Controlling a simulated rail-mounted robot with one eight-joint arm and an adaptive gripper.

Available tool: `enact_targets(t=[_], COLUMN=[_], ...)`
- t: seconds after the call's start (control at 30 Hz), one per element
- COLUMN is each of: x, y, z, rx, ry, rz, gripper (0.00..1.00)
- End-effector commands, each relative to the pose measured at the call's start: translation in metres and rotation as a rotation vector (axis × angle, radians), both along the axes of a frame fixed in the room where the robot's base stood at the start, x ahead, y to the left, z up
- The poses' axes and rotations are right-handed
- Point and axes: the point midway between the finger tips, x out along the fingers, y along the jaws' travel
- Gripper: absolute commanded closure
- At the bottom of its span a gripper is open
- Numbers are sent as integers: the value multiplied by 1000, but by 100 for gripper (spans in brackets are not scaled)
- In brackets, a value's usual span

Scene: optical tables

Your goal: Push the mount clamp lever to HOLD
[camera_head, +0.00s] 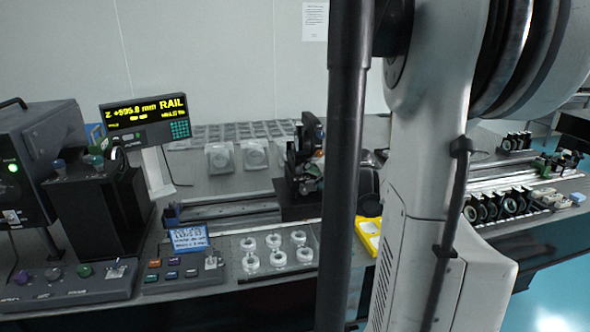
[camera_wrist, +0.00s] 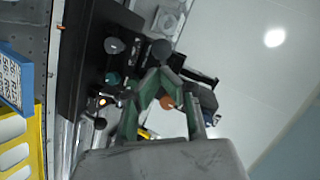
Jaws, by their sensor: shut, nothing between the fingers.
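A dark optical mount assembly (camera_head: 304,165) stands on the rail at mid-table in the head view, partly hidden by my arm. In the wrist view my gripper (camera_wrist: 158,76) has its two greenish fingers meeting at the tips, shut and empty. Around the fingertips are dark mount parts and several knobs, among them a grey knob (camera_wrist: 114,45) and a teal knob (camera_wrist: 112,78). An orange-brown round part (camera_wrist: 167,102) shows between the fingers. I cannot tell which part is the clamp lever, or whether the fingers touch anything. My gripper is not clearly visible in the head view.
A yellow tray (camera_head: 369,236) lies right of the clear ring holders (camera_head: 276,250). A blue-framed label (camera_head: 188,238) stands above a button box (camera_head: 180,273). A lit rail readout (camera_head: 146,116) is at left. Several lens mounts (camera_head: 492,205) line the right table.

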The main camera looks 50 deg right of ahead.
Motion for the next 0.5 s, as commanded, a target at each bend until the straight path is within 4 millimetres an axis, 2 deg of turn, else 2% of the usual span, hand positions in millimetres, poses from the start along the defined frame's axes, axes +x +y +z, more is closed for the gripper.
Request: enact_targets(t=[0.5], x=[5], y=[-11], z=[0], rx=[0], ry=[1], rz=[5], gripper=[100])
